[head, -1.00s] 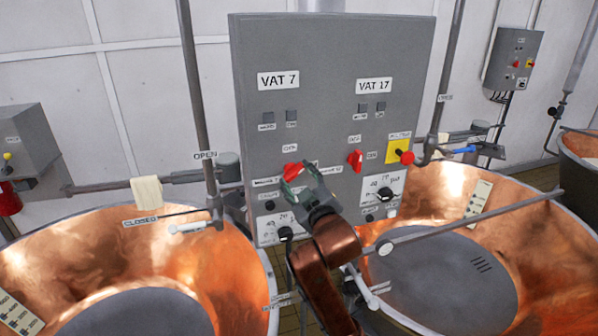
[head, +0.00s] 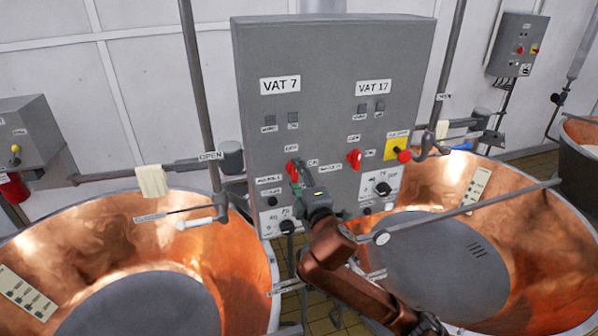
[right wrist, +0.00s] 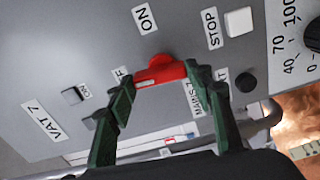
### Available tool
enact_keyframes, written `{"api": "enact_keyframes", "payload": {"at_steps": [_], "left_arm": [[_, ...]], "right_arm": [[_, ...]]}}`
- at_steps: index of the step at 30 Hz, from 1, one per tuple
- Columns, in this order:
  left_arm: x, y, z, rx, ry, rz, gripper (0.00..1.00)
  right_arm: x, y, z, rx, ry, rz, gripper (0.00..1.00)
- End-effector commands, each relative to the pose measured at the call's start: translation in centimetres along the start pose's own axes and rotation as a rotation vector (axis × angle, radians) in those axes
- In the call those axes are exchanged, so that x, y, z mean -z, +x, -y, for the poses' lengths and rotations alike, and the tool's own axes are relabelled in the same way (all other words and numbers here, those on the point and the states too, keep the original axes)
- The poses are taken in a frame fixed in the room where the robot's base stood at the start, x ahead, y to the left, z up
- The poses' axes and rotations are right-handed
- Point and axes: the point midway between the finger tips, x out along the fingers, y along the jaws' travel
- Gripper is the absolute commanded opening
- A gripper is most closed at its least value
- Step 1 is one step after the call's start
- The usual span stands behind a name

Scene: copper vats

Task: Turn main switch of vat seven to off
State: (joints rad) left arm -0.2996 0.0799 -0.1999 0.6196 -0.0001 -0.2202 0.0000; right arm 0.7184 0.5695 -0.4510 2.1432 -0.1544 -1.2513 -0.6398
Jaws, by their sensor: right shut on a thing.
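The grey control panel (head: 330,110) carries a VAT 7 label (head: 281,85) on its left half. Below it is the red main switch of vat seven (head: 290,170), partly hidden by my right gripper (head: 294,174). In the right wrist view, the right gripper (right wrist: 160,79) has its green fingers at both ends of the red switch handle (right wrist: 161,72) and is shut on it. The handle runs roughly along the panel's height, one end near a half-hidden label ending in F (right wrist: 120,75). The ON label (right wrist: 145,18) is off to the handle's side. My left gripper is not in view.
The vat 17 red switch (head: 354,159) and a red knob on a yellow plate (head: 397,148) are close on the right. Copper vats (head: 240,265) (head: 535,230) stand on both sides, with a metal bar (head: 470,212) across the right one.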

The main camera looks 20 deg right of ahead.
Motion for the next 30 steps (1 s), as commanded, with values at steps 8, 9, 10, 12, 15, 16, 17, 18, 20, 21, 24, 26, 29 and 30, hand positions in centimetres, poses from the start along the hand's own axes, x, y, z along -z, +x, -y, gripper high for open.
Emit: {"api": "enact_keyframes", "payload": {"at_steps": [8,9,10,12,15,16,17,18,20,21,24,26,29,30], "left_arm": [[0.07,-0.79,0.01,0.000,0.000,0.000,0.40],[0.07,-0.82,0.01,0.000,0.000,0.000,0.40],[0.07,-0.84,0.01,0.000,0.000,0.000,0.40],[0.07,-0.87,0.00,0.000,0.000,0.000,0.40],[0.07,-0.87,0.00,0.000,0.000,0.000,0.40],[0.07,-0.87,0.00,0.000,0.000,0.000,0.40],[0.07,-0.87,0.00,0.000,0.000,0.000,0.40],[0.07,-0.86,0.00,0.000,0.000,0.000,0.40],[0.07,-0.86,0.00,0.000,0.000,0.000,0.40],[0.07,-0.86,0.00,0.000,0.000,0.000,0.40],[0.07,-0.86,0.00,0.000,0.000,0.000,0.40],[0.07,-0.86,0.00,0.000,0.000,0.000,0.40],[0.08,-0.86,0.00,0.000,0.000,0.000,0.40],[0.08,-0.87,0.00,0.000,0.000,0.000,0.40]], "right_arm": [[0.03,0.01,0.00,0.000,-0.090,0.000,0.23],[0.05,0.01,0.02,0.001,-0.095,0.000,0.23],[0.06,0.01,0.04,0.001,-0.099,0.000,0.23],[0.07,0.02,0.07,0.001,-0.105,0.000,0.23],[0.07,0.02,0.09,0.001,-0.109,0.000,0.23],[0.07,0.02,0.10,0.001,-0.109,0.000,0.23],[0.07,0.02,0.10,0.001,-0.110,0.000,0.23],[0.07,0.02,0.10,0.001,-0.110,0.000,0.23],[0.07,0.02,0.10,0.001,-0.110,0.000,0.23],[0.06,0.02,0.11,0.001,-0.110,0.000,0.23],[0.06,0.02,0.11,0.001,-0.110,0.000,0.48],[0.06,0.02,0.10,0.001,-0.110,0.000,0.52],[0.05,0.02,0.08,0.001,-0.109,0.000,0.59],[0.05,0.01,0.07,0.000,-0.108,0.000,0.62]]}}
